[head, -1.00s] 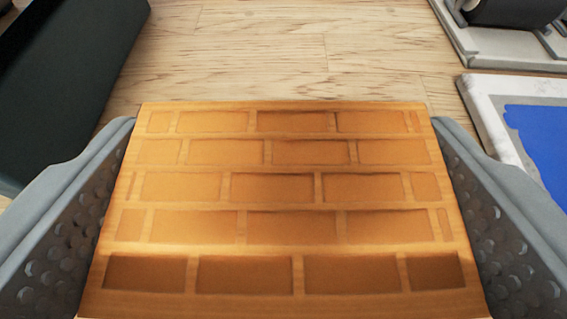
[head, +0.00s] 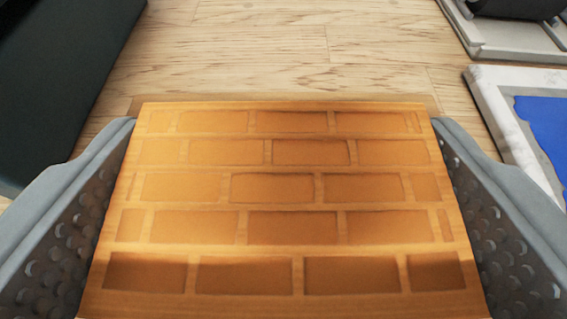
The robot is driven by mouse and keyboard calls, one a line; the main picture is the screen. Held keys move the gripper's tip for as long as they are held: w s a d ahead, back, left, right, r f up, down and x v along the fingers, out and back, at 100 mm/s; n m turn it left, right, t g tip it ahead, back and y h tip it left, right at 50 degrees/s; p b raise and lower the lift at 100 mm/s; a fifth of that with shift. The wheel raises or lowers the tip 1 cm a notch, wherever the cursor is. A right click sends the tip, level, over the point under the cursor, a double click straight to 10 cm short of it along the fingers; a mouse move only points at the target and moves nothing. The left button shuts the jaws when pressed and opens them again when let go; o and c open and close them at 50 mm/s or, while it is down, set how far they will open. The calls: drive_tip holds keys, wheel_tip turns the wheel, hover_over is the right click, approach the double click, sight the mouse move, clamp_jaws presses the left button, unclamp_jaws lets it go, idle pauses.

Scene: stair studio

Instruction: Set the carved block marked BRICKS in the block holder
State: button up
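The carved block (head: 285,185) is orange-brown wood with a brick pattern cut into its face. It fills the lower middle of the head view. My gripper (head: 284,150) has one grey perforated finger at the block's left side and one at its right side, and it is shut on the block. The block's underside is hidden, and I cannot tell how high it is above the table. I cannot make out a block holder for certain.
A pale wooden table (head: 290,50) lies beyond the block, clear in the middle. A dark box-like thing (head: 55,75) stands at left. At right are a white marbled frame with a blue inside (head: 545,125) and a grey base bearing a dark rounded thing (head: 515,40).

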drive_tip(key=shift+s+f, duration=0.1)
drive_tip(key=shift+f, duration=0.3)
drive_tip(key=shift+s+f, duration=0.1)
drive_tip(key=shift+f, duration=0.5)
drive_tip(key=o, duration=0.9)
drive_tip(key=shift+w+r, duration=0.2)
drive_tip(key=shift+r, duration=4.1)
